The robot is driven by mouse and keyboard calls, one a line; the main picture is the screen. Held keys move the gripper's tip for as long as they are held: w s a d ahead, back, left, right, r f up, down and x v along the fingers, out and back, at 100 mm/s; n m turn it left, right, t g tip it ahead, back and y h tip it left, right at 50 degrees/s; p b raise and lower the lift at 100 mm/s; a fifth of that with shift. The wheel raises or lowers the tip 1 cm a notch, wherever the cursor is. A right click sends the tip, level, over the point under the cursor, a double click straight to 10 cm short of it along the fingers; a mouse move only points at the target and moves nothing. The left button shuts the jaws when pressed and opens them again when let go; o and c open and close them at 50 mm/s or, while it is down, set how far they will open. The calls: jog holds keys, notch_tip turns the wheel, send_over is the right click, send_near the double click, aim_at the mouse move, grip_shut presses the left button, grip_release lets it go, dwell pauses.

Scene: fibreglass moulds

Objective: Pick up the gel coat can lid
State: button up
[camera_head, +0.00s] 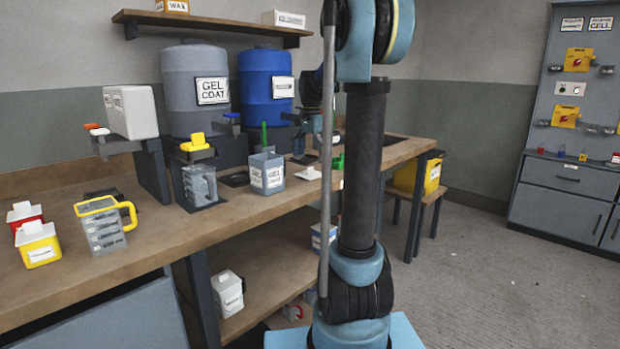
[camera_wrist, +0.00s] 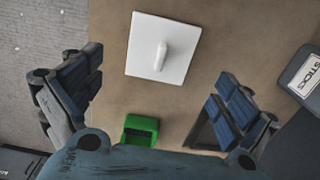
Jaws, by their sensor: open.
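A white square lid with a raised bar handle (camera_wrist: 163,48) lies flat on the brown bench top in the wrist view. It also shows in the head view as a small white lid (camera_head: 308,174) just right of a grey labelled can (camera_head: 267,172). My gripper (camera_wrist: 157,85) is open and empty, above the bench. Its two blue-padded fingers are spread wide, and the lid is ahead of them near the upper middle of the wrist view. In the head view my arm hides part of the gripper.
A green block-like item (camera_wrist: 142,130) lies close below the lid in the wrist view. A grey container labelled STICKS (camera_wrist: 305,85) stands at the right. The bench edge runs left of the lid, with floor beyond. Large grey (camera_head: 194,88) and blue (camera_head: 266,85) drums stand behind.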

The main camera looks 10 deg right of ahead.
aim_at(310, 168)
jog(key=f, duration=0.4)
jog(key=shift+s+a+f, duration=0.1)
jog(key=shift+a+f, duration=0.1)
jog(key=shift+f, duration=0.2)
jog(key=c, duration=1.2)
jog(key=shift+s, duration=0.1)
jog(key=shift+c, duration=0.3)
